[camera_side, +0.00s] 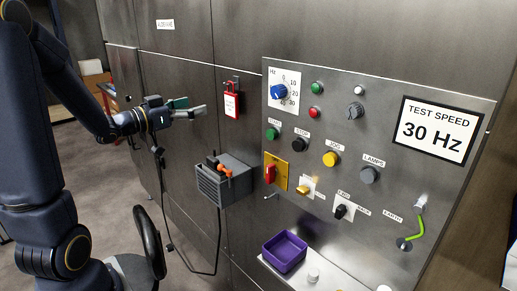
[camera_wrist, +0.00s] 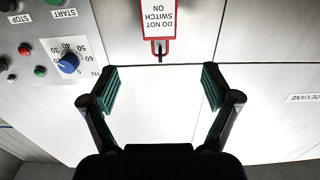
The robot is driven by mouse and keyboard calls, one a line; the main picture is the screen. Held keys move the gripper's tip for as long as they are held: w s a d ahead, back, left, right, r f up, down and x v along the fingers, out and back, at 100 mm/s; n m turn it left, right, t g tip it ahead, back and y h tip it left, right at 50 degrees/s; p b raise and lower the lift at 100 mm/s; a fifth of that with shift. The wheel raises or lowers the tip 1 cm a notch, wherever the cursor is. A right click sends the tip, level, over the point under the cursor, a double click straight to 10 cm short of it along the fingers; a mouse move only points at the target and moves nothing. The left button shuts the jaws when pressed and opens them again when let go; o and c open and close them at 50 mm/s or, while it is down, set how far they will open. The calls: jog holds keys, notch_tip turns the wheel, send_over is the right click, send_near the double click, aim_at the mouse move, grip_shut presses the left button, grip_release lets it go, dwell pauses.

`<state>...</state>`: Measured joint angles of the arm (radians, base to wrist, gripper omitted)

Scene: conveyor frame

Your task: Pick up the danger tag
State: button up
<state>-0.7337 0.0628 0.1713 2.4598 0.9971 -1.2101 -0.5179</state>
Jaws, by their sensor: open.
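The danger tag (camera_side: 232,105) is a small red and white tag hanging from a hook on the grey cabinet front, left of the control panel. In the wrist view the danger tag (camera_wrist: 159,20) appears upside down at the top centre, reading "DO NOT SWITCH ON", with its dark hook at its lower end in the picture. My gripper (camera_side: 203,111) is to the left of the tag in the side view, apart from it. In the wrist view my gripper (camera_wrist: 161,88) has its two green-padded fingers spread wide, with nothing between them but cabinet surface.
The control panel (camera_side: 325,230) with knobs and buttons stands right of the tag. A grey box with tools (camera_side: 224,182) sticks out below the tag. A purple tray (camera_side: 285,252) sits on a low shelf. A cable hangs below my arm.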

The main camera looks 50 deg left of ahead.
aim_at(229, 96)
jog(key=w, duration=1.1)
jog(key=c, duration=1.1)
